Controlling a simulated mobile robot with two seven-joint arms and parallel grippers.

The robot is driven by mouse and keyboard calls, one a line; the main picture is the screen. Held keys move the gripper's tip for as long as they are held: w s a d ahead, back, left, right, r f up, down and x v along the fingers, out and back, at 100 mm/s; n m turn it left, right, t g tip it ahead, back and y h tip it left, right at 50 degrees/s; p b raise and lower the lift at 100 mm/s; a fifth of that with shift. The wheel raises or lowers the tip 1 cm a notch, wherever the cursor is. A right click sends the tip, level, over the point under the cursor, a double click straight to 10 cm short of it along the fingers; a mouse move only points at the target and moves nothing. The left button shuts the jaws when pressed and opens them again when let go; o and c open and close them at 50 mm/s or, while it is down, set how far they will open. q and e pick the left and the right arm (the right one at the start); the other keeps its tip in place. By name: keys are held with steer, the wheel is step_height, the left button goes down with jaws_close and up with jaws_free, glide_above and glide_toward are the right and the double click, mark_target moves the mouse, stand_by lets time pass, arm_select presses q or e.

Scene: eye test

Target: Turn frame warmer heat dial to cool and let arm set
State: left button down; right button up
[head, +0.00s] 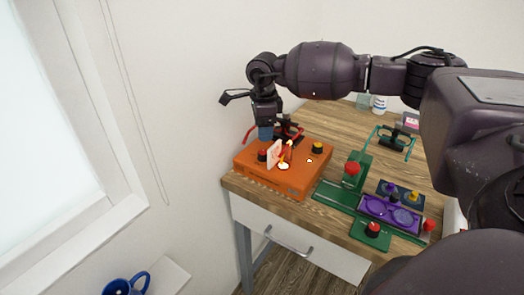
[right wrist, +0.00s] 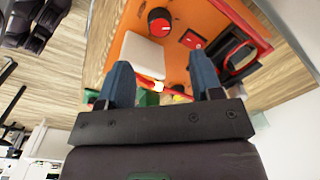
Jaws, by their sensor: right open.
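The orange frame warmer (head: 270,178) sits on the wooden table's near left corner. A red knob with a black base (head: 262,155) is on its left side, and a yellow knob (head: 317,147) is on its right; I cannot read any markings. The red knob also shows in the right wrist view (right wrist: 160,20). Red spectacles (head: 290,136) are at the warmer's back, beside a white pad (head: 274,154). My right gripper (head: 265,135) is above the warmer's back left; its blue fingers (right wrist: 160,62) are apart. A red strip shows between them in the wrist view, apparently not gripped.
A green stand with a purple tray (head: 390,214) and red knobs is right of the warmer. Teal spectacles (head: 394,140) stand behind it. The wall is close on the left. A blue mug (head: 124,286) is lower left.

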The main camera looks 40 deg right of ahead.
mark_target(263, 152)
step_height(263, 152, down, 9)
steer(key=shift+w+r, duration=0.1)
steer(key=shift+r, duration=0.1)
stand_by(0.3)
steer(key=c, duration=0.9)
